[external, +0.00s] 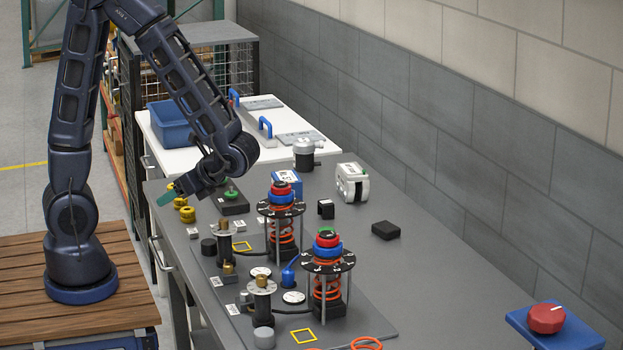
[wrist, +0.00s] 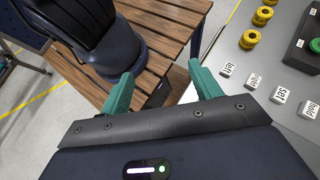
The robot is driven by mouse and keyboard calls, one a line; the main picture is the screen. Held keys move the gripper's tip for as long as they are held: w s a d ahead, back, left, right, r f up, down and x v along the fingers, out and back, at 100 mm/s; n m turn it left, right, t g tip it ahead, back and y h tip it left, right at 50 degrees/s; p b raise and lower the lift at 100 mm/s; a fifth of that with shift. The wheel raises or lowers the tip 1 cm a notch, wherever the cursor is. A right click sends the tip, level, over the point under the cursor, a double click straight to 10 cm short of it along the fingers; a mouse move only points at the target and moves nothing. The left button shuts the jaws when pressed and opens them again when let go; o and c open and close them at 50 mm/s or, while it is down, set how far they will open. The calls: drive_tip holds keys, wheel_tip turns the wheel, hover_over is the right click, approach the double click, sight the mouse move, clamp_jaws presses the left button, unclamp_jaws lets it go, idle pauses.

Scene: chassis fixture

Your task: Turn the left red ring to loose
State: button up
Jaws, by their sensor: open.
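Two spring posts with dark dial plates stand on the grey bench. The left post carries a red ring (external: 281,197) stacked with a blue ring near its top. The right post carries a red ring (external: 327,241) above a blue ring (external: 328,251). My gripper (external: 172,193) is at the bench's left edge, left of both posts and well apart from them. In the wrist view my gripper (wrist: 166,68) has its teal fingers spread with nothing between them. Neither red ring is in the wrist view.
Yellow knobs (external: 187,214) and a black box with a green button (external: 231,196) sit near my gripper. Small labels, including one reading left (wrist: 228,69), lie along the edge. A red knob on a blue base (external: 547,317) is far right. A black block (external: 386,230) lies behind.

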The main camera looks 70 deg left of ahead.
drive_tip(key=w+d+r+m+t+y, duration=0.3)
drive_tip(key=w+d+r+m+t, duration=0.25)
drive_tip(key=w+m+t, duration=0.35)
drive_tip(key=w+d+r+m+t+y, duration=0.2)
drive_tip(key=w+d+r+m+t, duration=0.35)
drive_tip(key=w+m+t, duration=0.4)
drive_tip(key=n+t, duration=0.1)
drive_tip(key=n, duration=0.1)
approach(284, 184)
drive_tip(key=a+f, duration=0.1)
drive_tip(key=a, duration=0.1)
drive_tip(key=shift+m, duration=0.25)
drive_tip(key=x, duration=1)
drive_tip(key=shift+w+a+r, duration=0.1)
drive_tip(key=shift+w+r, duration=0.05)
drive_tip(key=shift+w, duration=0.2)
drive_tip(key=c, duration=1)
